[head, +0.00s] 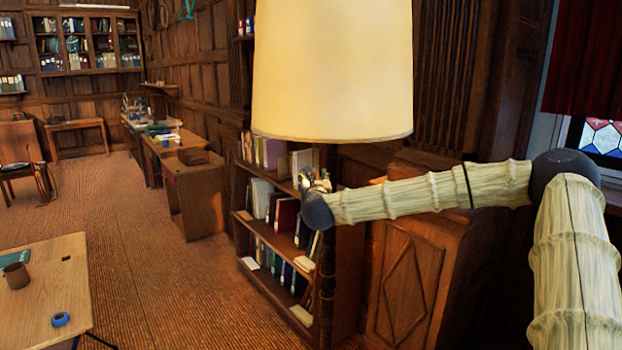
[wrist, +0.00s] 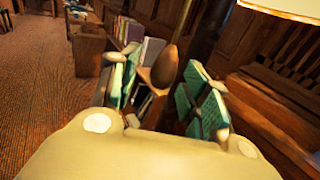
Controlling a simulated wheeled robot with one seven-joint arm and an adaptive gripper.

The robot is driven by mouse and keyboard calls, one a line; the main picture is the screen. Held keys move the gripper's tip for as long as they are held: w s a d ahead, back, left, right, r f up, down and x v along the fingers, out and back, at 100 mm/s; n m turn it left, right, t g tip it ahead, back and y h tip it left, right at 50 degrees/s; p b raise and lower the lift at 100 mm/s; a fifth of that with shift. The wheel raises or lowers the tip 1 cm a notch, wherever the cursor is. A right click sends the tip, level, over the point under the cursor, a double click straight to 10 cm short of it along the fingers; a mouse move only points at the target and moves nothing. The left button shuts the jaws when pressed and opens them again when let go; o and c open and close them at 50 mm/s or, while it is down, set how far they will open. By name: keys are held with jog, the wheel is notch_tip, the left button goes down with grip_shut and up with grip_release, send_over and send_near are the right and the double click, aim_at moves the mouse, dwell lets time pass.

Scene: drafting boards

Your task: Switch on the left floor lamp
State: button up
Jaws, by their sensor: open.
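A floor lamp stands close in front of me, with a large cream shade (head: 332,70) and a dark pole (head: 327,275). The shade's lower edge also shows at the top right of the wrist view (wrist: 290,8). My gripper (head: 313,184) is just below the shade, by the pole, partly hidden by my wrist in the head view. In the wrist view my gripper (wrist: 163,72) is open, with green pads apart. A brown oval piece (wrist: 166,66) appears between the fingers; I cannot tell whether it is the lamp's switch or touches the pads.
A low bookshelf (head: 262,228) stands behind the lamp, and a carved wooden cabinet (head: 405,285) is to its right. A desk (head: 50,275) with a brown cup (head: 16,276) and blue tape roll (head: 60,319) is at lower left. The carpet between is clear.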

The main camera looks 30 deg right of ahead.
dwell(0.3)
jog(key=b+v, duration=0.3)
jog(key=v, duration=0.5)
dwell(0.6)
jog(key=shift+r, duration=0.1)
